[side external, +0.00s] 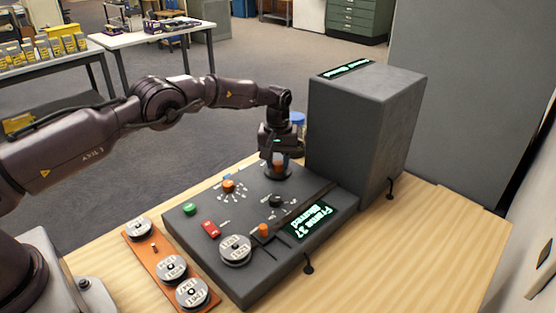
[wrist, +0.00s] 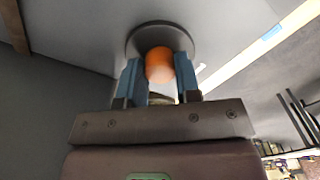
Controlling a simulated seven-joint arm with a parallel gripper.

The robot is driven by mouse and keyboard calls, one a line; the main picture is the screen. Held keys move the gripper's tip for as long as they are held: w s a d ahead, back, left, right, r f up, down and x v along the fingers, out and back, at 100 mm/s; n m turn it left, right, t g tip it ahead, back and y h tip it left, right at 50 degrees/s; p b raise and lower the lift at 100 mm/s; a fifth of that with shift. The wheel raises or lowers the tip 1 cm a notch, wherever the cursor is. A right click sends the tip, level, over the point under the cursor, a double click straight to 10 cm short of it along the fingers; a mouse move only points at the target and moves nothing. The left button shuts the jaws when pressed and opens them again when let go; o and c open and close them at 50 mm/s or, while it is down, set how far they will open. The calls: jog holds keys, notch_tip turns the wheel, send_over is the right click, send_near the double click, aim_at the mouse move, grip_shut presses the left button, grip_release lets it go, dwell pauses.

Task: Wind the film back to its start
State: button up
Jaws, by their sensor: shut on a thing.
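A dark grey film reader console (side external: 205,265) lies on the wooden table. Its small screen (side external: 309,219) reads what looks like "Frame 37", with a second word under it that I cannot read surely. A silver film reel (side external: 236,250) sits at the console's front left. My gripper (side external: 278,166) is at the console's far end, pointing down. In the wrist view my gripper's blue fingers (wrist: 160,75) are shut on an orange knob (wrist: 160,64), one finger on each side. The knob stands on a dark round disc (wrist: 133,42). The film itself cannot be made out.
An orange tray (side external: 154,277) with several silver reels lies left of the console. A tall grey box (side external: 365,130) stands behind it at the right.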

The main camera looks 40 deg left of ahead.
aim_at(278, 162)
jog(key=shift+r+n, duration=0.1)
jog(key=shift+n, duration=0.2)
dwell(0.4)
jog(key=o, duration=0.9)
notch_tip(278, 162, up, 13)
jog(key=shift+f, duration=0.1)
